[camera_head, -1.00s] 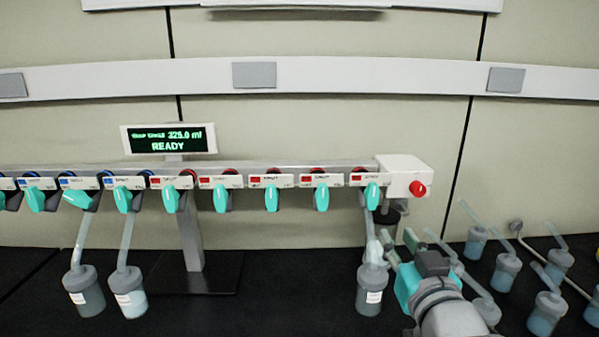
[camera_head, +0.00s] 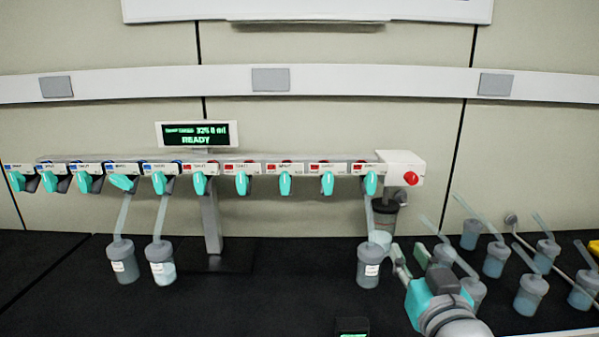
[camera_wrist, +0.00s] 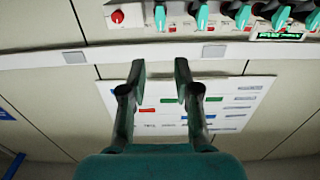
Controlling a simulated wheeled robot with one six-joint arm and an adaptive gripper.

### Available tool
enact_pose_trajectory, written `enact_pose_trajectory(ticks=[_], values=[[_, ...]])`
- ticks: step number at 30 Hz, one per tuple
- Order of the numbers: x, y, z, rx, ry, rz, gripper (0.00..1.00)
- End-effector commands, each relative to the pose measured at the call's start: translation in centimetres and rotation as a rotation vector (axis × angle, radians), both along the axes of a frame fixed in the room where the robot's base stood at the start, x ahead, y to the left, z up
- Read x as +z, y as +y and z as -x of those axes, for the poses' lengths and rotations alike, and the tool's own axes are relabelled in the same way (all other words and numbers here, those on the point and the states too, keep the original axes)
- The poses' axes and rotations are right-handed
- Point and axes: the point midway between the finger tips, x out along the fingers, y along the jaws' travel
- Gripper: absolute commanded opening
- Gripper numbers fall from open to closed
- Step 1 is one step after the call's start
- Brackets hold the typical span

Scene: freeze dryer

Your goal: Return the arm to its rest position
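My gripper (camera_head: 409,257) is at the lower right in the head view, just right of a flask (camera_head: 369,271) that hangs from the rightmost valve by a tube. In the wrist view my gripper (camera_wrist: 160,80) has its two fingers apart with nothing between them. The wrist camera faces the wall, with a white chart (camera_wrist: 190,104) behind the fingers. The gripper is close to the flask, and I cannot tell if they touch. Part of my arm is cut off at the bottom edge of the head view.
The manifold (camera_head: 262,168) carries several teal valves. Two flasks (camera_head: 160,263) hang at left. Several loose flasks (camera_head: 530,295) stand to the right of my arm. A red knob (camera_head: 411,178) is on the white end box. The bench middle (camera_head: 270,300) is clear.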

Motion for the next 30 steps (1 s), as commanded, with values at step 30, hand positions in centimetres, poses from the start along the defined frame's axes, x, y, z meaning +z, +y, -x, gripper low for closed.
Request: enact_pose_trajectory(ticks=[30], values=[[-19.1, -0.1, 7.8, 0.001, 0.097, 0.002, 0.31]])
